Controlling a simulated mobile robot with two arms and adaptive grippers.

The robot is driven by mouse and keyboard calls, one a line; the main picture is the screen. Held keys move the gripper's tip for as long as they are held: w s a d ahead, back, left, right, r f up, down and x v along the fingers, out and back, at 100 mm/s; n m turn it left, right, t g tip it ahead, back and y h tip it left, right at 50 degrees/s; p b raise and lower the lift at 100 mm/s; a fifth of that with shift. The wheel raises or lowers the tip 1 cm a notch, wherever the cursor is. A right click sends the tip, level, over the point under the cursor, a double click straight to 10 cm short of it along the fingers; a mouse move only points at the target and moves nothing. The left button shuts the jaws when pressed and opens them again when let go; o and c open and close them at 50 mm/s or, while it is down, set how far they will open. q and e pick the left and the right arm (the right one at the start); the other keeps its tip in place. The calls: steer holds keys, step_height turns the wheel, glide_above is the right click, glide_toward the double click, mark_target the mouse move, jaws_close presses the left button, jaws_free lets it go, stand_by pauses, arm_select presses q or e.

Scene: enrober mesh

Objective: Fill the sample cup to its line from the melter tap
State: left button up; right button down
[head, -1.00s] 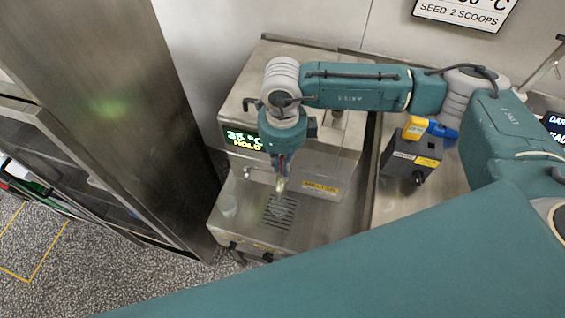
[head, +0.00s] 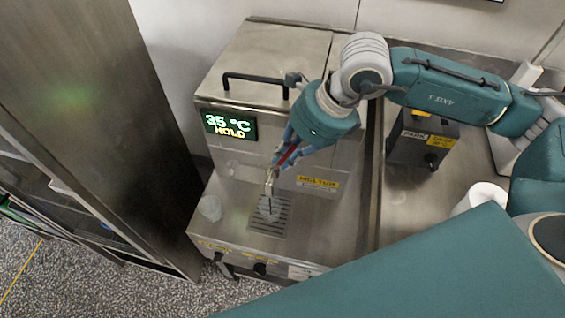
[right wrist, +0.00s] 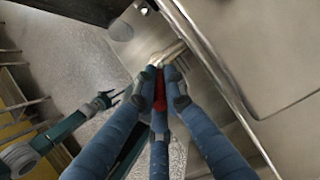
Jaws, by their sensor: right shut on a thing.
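My right gripper (head: 270,178) is at the front of the melter (head: 265,60), its blue fingers closed around a slim red part that looks like the melter tap's lever. The red part (right wrist: 160,90) shows between the fingers in the right wrist view, with a shiny metal pipe (right wrist: 174,52) beside it. Below the fingertips, a small clear cup (head: 268,208) stands on the drip grate; its line and contents are too small to make out. Another clear cup (head: 210,207) stands to its left. My left gripper (right wrist: 112,98) shows small in the right wrist view, its fingers apart and empty.
The melter's display (head: 229,125) reads 35 °C HOLD. A tall steel cabinet (head: 90,110) stands close on the left. A dark box with a knob (head: 422,140) and a white roll-like thing (head: 480,197) are on the counter to the right. Knobs line the melter's front edge.

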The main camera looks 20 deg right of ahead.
stand_by(0.3)
steer(key=c, duration=1.8)
jaws_free()
steer(key=v, duration=1.2)
steer(key=shift+s, duration=0.1)
